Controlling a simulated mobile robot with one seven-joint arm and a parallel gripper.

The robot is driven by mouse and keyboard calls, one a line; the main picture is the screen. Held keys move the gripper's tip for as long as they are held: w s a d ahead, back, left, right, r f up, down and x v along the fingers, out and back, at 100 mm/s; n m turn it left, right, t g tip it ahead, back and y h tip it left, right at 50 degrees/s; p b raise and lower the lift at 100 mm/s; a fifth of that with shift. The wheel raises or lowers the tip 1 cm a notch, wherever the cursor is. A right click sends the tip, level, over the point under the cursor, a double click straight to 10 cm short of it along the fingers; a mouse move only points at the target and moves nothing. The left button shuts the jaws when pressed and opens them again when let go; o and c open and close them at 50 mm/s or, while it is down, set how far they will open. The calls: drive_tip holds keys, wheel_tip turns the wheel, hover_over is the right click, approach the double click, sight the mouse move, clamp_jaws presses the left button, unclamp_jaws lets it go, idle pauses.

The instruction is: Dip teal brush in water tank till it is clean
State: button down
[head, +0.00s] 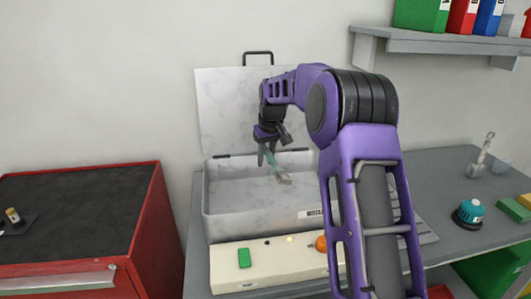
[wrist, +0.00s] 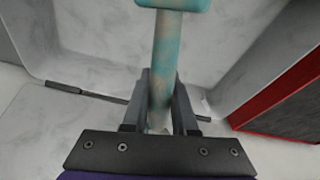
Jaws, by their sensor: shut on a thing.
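A teal brush (head: 272,164) is in my gripper (head: 266,152), which is shut on its handle. In the wrist view the brush (wrist: 167,60) stands out between the two fingers (wrist: 160,105), its surface blotched with pale and brownish patches. In the head view its lower end (head: 283,179) looks greyish and hangs tilted over the open water tank (head: 207,205). The tank is a pale marbled box with its lid (head: 222,110) raised at the back. I cannot tell whether the brush touches any water.
A cream panel (head: 275,262) with a green button (head: 244,258) and an orange knob (head: 320,244) is in front of the tank. A red cabinet (head: 145,220) stands left. A teal-topped object (head: 469,211) sits on the grey bench (head: 445,180) at right. A shelf (head: 440,42) holds coloured binders.

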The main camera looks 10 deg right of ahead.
hover_over(264, 201)
drive_tip(key=f, duration=0.7)
drive_tip(key=s+f, duration=0.1)
drive_tip(key=f, duration=0.3)
drive_tip(key=shift+d, duration=0.2)
drive_tip(key=shift+f+b, duration=0.5)
drive_tip(key=shift+f, duration=0.95)
idle(0.9)
drive_tip(key=shift+r+p, duration=0.55)
drive_tip(key=shift+r, duration=7.2)
